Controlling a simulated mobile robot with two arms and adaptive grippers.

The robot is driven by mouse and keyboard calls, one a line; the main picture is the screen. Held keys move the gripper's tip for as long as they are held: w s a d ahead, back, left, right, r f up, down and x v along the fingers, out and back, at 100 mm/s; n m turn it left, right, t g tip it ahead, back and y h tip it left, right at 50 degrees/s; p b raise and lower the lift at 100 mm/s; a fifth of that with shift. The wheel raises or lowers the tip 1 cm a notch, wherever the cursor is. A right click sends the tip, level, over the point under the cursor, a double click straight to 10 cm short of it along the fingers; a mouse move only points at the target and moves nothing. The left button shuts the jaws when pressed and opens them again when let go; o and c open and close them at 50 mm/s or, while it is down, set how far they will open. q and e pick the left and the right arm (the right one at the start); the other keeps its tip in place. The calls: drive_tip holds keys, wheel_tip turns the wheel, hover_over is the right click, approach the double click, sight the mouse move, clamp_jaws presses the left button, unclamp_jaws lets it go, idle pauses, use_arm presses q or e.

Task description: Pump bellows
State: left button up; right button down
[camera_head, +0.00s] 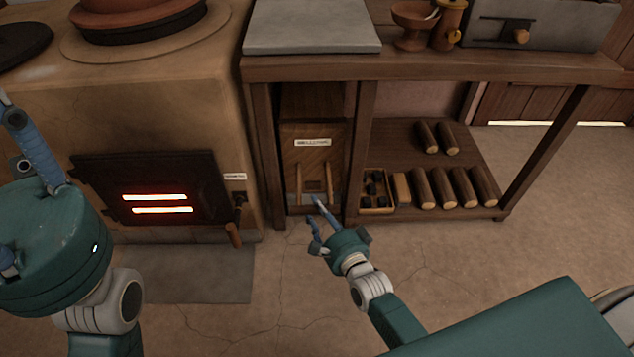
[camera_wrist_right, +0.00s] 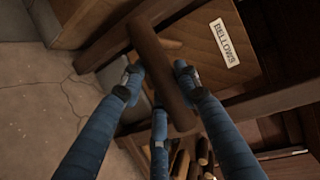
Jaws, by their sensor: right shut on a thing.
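The bellows (camera_head: 313,160) is a wooden box with a white label, set in a narrow bay under the workbench. In the right wrist view its face (camera_wrist_right: 205,50) shows with the label "BELLOWS". Two slim wooden bars stand out low on its front. My right gripper (camera_head: 314,210) is at the low end of these bars. In the right wrist view its blue fingers are shut around the thick wooden bellows handle (camera_wrist_right: 158,70). My left gripper (camera_head: 22,190) is at the left edge, partly cut off, with one blue finger pointing up; its opening cannot be told.
A clay stove with a dark firebox door (camera_head: 150,190) and glowing slots is to the left. The workbench (camera_head: 440,68) carries a grey slab (camera_head: 312,26) and pots. Several logs (camera_head: 445,188) and a small crate (camera_head: 377,209) lie on its low shelf. The floor in front is clear.

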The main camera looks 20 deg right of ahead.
drive_tip(key=s, duration=0.1)
drive_tip(key=s+a, duration=0.1)
drive_tip(key=s, duration=0.1)
drive_tip(key=shift+s+p, duration=0.15)
drive_tip(key=shift+p, duration=0.25)
drive_tip(key=c, duration=1.3)
unclamp_jaws()
drive_tip(key=shift+o, duration=0.2)
drive_tip(key=v, duration=1.2)
